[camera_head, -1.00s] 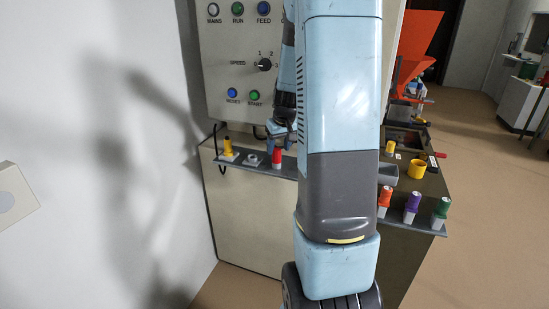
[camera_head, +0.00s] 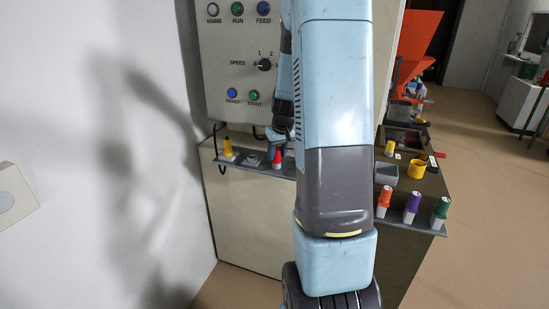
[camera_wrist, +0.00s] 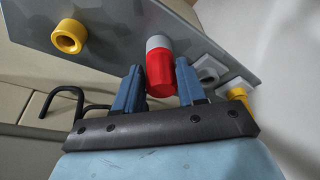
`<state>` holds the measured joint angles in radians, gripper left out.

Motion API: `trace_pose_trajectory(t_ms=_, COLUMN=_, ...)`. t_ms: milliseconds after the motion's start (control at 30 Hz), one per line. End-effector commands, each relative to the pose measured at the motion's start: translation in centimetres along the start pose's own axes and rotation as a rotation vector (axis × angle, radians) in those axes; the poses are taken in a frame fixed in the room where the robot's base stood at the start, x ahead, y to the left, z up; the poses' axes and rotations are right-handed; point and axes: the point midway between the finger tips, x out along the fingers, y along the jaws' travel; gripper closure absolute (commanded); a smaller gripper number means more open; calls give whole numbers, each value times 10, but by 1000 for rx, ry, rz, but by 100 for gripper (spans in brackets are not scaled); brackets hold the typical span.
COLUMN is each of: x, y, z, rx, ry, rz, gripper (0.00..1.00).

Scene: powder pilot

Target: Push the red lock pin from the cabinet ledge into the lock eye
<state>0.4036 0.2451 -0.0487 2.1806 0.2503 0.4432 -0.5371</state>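The red lock pin (camera_head: 277,158) stands on the cabinet ledge (camera_head: 290,172). In the wrist view the pin (camera_wrist: 160,72) has a red body and a grey collar at the ledge. My gripper (camera_wrist: 160,64) has one blue finger on each side of the red body. A grey socket-like block (camera_wrist: 206,70) sits beside the pin on the ledge, also in the head view (camera_head: 252,159). A yellow ring (camera_wrist: 69,36) is on the pin's other side. I cannot tell which is the lock eye.
A yellow knob (camera_head: 228,147) stands left of the grey block. The control panel (camera_head: 240,60) rises behind the ledge. Orange (camera_head: 383,197), purple (camera_head: 412,203) and green (camera_head: 441,208) knobs line the right ledge. A yellow cup (camera_head: 416,168) stands on the cabinet top. My arm hides the middle.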

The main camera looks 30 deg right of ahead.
Motion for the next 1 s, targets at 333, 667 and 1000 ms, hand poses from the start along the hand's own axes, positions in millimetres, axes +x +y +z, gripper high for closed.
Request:
trace_pose_trajectory(t_ms=333, x=0, y=0, z=0, rx=-1, ry=0, rz=0, gripper=100)
trace_pose_trajectory(t_ms=667, x=-9, y=0, z=-4, rx=0, ry=2, rz=0, gripper=100)
trace_pose_trajectory(t_ms=1000, x=-22, y=0, z=-7, rx=-1, ry=1, rz=0, gripper=100)
